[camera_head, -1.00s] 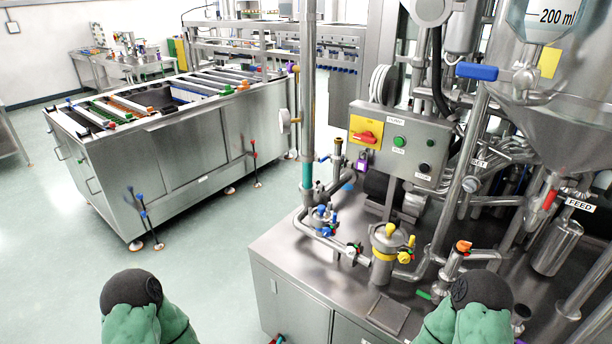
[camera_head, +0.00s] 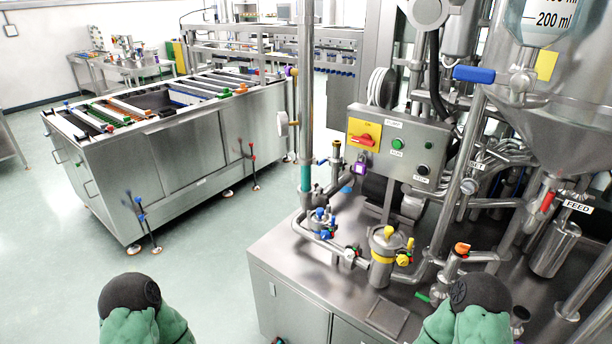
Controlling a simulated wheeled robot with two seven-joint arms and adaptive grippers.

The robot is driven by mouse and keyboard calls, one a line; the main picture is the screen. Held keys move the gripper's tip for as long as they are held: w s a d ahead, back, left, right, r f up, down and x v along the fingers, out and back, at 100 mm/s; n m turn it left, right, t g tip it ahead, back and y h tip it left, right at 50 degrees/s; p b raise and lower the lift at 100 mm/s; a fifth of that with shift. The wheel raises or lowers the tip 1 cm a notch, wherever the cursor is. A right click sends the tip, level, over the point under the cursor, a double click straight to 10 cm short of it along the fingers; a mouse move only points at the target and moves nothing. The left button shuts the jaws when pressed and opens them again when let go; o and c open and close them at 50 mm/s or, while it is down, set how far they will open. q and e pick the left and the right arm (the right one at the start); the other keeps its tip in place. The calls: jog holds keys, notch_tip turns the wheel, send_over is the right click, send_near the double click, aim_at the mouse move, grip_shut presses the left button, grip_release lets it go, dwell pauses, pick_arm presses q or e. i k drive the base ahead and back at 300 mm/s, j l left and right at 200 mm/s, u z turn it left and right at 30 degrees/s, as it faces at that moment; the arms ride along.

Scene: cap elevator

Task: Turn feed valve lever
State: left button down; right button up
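A label reading FEED (camera_head: 578,207) is on the right, under the large steel hopper (camera_head: 570,130). A small red lever handle (camera_head: 547,201) sits just left of this label on the pipework, tilted. A blue lever handle (camera_head: 474,74) lies roughly level on a valve higher up, beside the hopper's left side. Neither gripper shows. Only green-covered parts of my arms with black round joints show at the bottom edge, well below and apart from both levers.
A steel control box (camera_head: 397,145) with a red rotary switch (camera_head: 366,140) stands left of the hopper. Pipes and a yellow-banded canister (camera_head: 384,258) crowd the steel cabinet top (camera_head: 290,240). A long steel bench (camera_head: 180,150) stands left. The floor (camera_head: 60,260) at left is clear.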

aim_at(541, 215)
jog(key=z, duration=1.5)
